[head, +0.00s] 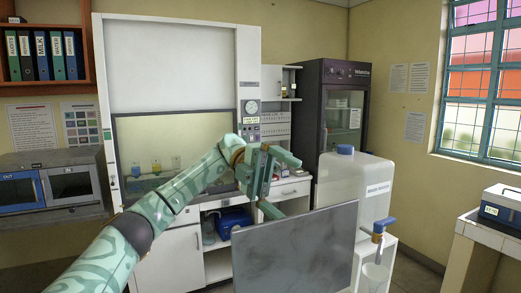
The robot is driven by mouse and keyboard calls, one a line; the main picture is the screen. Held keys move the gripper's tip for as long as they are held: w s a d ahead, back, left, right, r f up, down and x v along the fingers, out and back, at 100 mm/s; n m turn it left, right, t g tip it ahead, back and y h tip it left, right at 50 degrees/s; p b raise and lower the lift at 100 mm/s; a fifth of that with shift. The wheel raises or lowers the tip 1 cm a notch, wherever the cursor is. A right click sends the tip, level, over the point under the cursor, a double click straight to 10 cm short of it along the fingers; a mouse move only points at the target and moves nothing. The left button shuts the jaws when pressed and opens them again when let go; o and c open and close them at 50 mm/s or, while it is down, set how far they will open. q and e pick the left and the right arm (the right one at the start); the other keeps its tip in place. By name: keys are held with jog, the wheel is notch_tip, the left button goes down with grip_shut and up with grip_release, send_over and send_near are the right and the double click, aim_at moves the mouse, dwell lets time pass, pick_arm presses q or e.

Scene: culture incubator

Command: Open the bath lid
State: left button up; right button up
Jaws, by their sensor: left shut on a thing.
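A flat grey panel (296,252), which looks like the bath lid, stands steeply tilted at the bottom middle of the head view. The bath itself is not visible. My left gripper (283,182) is at the panel's upper left edge, with its fingers pointing right. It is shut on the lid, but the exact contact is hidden. My right gripper is not in view.
A white tank (352,190) with a blue cap stands just right of the panel, with a blue-handled tap (379,229) in front. A fume cupboard (170,65) and a dark glass-door cabinet (343,110) stand behind. A blue-and-white box (500,208) sits on the right bench.

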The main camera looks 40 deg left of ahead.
pick_arm(q)
jog(key=shift+m+h, duration=0.4)
jog(key=r, duration=0.1)
jog(key=a+r, duration=0.1)
jog(key=r, duration=0.1)
jog(key=s+r, duration=0.1)
jog(key=shift+a+r, duration=0.3)
jog(key=c, duration=1.1)
jog(key=p+v, duration=0.2)
jog(key=w+p+v, duration=0.1)
jog(key=p+v, duration=0.2)
jog(key=shift+w+a+r, duration=0.1)
jog(key=shift+a+r, duration=0.05)
jog(key=shift+r, duration=0.1)
jog(key=shift+p, duration=0.5)
